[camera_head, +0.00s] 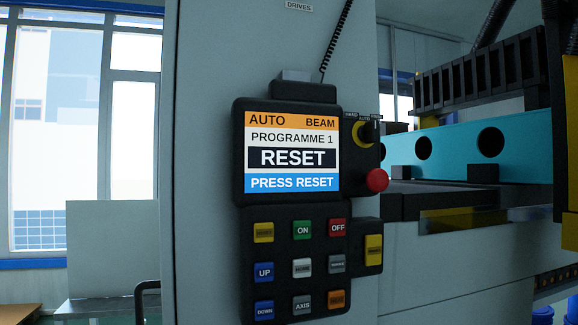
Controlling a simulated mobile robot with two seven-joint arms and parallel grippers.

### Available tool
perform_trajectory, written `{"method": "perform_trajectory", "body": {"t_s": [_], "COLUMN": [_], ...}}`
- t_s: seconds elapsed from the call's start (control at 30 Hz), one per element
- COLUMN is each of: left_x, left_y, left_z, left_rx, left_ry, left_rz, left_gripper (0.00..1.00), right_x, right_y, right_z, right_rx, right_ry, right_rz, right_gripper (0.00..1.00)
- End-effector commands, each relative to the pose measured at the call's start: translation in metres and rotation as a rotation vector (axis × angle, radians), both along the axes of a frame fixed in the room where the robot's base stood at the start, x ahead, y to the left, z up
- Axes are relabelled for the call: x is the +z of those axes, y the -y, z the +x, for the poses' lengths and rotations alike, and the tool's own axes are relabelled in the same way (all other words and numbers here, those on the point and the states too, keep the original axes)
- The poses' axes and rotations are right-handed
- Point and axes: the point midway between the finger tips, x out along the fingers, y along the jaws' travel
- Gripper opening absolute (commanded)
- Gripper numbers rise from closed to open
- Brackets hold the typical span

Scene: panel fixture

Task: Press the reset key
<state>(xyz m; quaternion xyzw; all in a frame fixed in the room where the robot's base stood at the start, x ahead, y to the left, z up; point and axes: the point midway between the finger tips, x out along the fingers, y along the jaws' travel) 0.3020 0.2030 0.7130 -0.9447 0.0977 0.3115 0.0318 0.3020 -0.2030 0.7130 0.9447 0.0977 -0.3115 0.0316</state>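A black control panel (290,205) hangs on a pale grey cabinet. Its screen (292,152) reads AUTO BEAM, PROGRAMME 1, RESET and PRESS RESET. Below the screen is a keypad with a green ON key (302,230), a red OFF key (337,228), blue UP (264,271) and DOWN (264,310) keys and a grey AXIS key (302,304). The yellow key (263,232), white key (301,268), grey key (337,264) and orange key (337,300) have labels too small to read. I cannot tell which key is reset. Neither gripper is in view.
A red mushroom button (377,180) and a yellow rotary switch (362,134) sit right of the screen. A yellow side key (373,248) is below them. A machine with a turquoise beam (455,150) stands at right. The space before the panel looks clear.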

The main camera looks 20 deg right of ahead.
Motion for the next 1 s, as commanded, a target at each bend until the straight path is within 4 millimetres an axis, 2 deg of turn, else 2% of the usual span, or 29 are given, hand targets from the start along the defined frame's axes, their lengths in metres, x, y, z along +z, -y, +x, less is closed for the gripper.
{"method": "perform_trajectory", "body": {"t_s": [0.13, 0.17, 0.2, 0.3, 1.0], "left_x": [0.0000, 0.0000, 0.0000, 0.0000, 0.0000], "left_y": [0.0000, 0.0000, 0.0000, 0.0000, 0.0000], "left_z": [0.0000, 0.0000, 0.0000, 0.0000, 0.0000], "left_rx": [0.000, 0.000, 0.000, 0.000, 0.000], "left_ry": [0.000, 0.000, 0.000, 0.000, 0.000], "left_rz": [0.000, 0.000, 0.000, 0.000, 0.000], "left_gripper": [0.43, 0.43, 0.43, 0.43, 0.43], "right_x": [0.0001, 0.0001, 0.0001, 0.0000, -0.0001], "right_y": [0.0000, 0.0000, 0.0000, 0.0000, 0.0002], "right_z": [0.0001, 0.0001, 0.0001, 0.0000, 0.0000], "right_rx": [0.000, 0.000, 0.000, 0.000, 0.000], "right_ry": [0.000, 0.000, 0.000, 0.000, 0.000], "right_rz": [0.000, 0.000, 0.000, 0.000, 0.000], "right_gripper": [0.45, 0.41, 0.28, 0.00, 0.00]}}
